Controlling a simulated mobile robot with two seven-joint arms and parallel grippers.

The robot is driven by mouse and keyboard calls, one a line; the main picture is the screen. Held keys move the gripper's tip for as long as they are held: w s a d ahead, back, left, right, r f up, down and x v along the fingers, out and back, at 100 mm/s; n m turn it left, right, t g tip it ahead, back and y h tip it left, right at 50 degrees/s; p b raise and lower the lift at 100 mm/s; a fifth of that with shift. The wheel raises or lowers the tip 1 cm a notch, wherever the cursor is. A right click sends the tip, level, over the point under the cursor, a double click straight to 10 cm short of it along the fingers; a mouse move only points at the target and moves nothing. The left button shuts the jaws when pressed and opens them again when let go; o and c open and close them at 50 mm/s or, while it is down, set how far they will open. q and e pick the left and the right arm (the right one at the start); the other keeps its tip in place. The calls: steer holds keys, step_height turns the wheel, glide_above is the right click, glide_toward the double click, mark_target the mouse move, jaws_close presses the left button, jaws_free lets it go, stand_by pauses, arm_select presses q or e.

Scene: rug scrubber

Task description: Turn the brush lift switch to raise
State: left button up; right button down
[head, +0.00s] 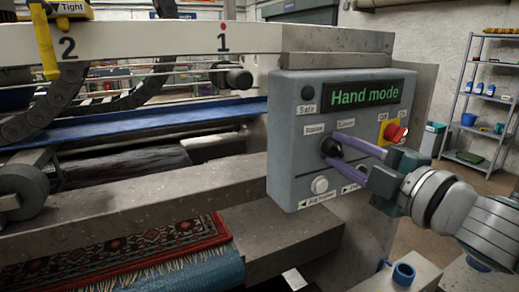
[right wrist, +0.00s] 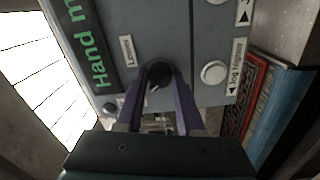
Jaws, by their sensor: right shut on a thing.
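The grey control panel (head: 285,125) has a green display reading "Hand mode". The brush lift switch (head: 331,147) is a black knob below labels that look like "Raise" and "Lower". My right gripper (head: 335,151) comes in from the right, with its two purple fingers shut on the knob. In the right wrist view, the fingertips (right wrist: 158,82) lie on either side of the black switch (right wrist: 158,70). The fingers partly cover the knob, and I cannot tell which label it points to. My left gripper is not in view.
A patterned rug (head: 120,262) lies at the lower left. A shelf (head: 480,125) stands at the far right.

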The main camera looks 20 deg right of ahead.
steer(key=shift+n, duration=0.5)
steer(key=c, duration=0.5)
jaws_free()
steer(key=shift+s+d+b, duration=0.2)
steer(key=shift+s+b, duration=0.25)
steer(key=shift+s, duration=2.05)
steer(key=shift+s+d+b, duration=0.2)
steer(key=shift+s+b, duration=0.2)
steer(key=shift+s, duration=2.05)
